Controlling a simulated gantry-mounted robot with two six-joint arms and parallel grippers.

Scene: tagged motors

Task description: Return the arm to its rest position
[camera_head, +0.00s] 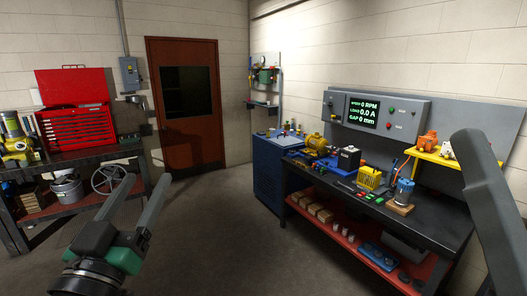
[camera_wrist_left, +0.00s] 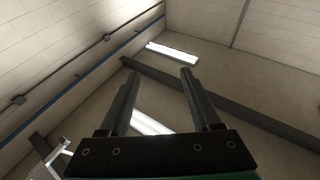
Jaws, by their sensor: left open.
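My left gripper (camera_head: 139,207) is at the lower left of the head view, raised in front of the floor and clear of both benches. Its two fingers stand apart with nothing between them. In the left wrist view the same gripper (camera_wrist_left: 161,80) points up toward the ceiling, open and empty. A dark arm link of mine (camera_head: 485,190) shows at the right edge of the head view. The fingers of my right gripper cannot be made out there.
A workbench (camera_head: 440,225) with motors, tools and a display panel (camera_head: 364,112) stands at the right. A blue cabinet (camera_head: 268,170) adjoins it. A bench with a red toolbox (camera_head: 75,120) stands at the left. The floor (camera_head: 225,230) between them is clear, before a brown door (camera_head: 185,150).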

